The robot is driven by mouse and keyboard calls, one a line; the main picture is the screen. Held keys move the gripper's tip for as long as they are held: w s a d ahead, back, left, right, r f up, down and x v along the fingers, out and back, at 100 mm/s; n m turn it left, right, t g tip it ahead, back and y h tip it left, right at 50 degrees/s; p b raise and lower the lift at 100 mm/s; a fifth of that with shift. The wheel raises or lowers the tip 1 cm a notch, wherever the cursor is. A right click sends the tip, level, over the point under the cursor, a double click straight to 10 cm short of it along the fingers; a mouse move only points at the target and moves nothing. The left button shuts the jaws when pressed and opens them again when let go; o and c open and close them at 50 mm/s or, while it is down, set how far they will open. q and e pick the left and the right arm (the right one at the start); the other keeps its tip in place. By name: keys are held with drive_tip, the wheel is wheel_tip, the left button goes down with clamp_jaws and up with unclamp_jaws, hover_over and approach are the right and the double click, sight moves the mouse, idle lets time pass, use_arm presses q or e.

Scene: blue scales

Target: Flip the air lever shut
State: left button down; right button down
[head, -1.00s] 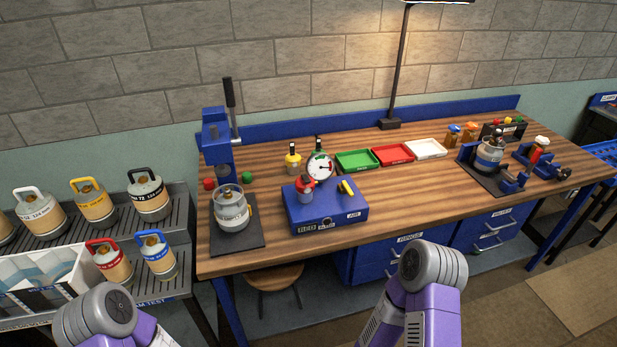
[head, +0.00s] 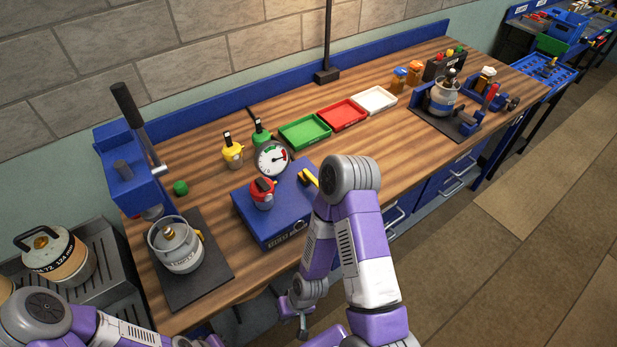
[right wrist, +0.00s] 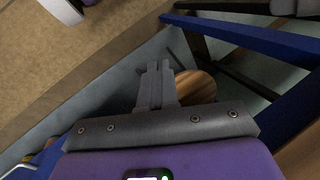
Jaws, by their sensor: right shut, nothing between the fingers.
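The air lever (head: 308,178) is a yellow handle on the top right edge of the blue test box (head: 272,228), partly hidden by my right arm. The box carries a round white gauge (head: 272,159) and a red-topped fitting (head: 262,192). My right gripper (head: 303,331) hangs low in front of the bench, below and apart from the lever. In the right wrist view its two fingers (right wrist: 156,68) are together and empty. My left arm shows at the lower left of the head view, but its gripper is not visible.
A canister (head: 176,245) stands on a dark mat left of the box, beneath a blue press (head: 128,175). Green (head: 304,132), red (head: 342,115) and white (head: 376,100) trays lie behind. A round wooden stool (right wrist: 196,87) is close beyond the right fingers.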

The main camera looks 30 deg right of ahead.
sight(312, 179)
drive_tip(key=w+d+r+n+h+p, duration=0.1)
drive_tip(key=w+d+r+h+p, duration=0.3)
drive_tip(key=r+p, duration=0.4)
drive_tip(key=w+d+r+n+h+p, duration=0.1)
drive_tip(key=w+d+r+h+p, duration=0.2)
drive_tip(key=d+r+p, duration=0.5)
drive_tip(key=w+r+t+h+b, duration=0.1)
drive_tip(key=w+r+t, duration=0.1)
drive_tip(key=w+r, duration=0.3)
drive_tip(key=w+r+t+h+b, duration=0.1)
drive_tip(key=w+r, duration=0.4)
drive_tip(key=r, duration=0.7)
drive_tip(key=shift+w+a+t+h, duration=0.2)
drive_tip(key=shift+w+t+h, duration=0.15)
drive_tip(key=shift+t, duration=0.45)
drive_tip(key=b+x, duration=0.1)
drive_tip(key=x, duration=0.9)
drive_tip(key=shift+w+d, duration=0.2)
drive_tip(key=shift+d, duration=1.7)
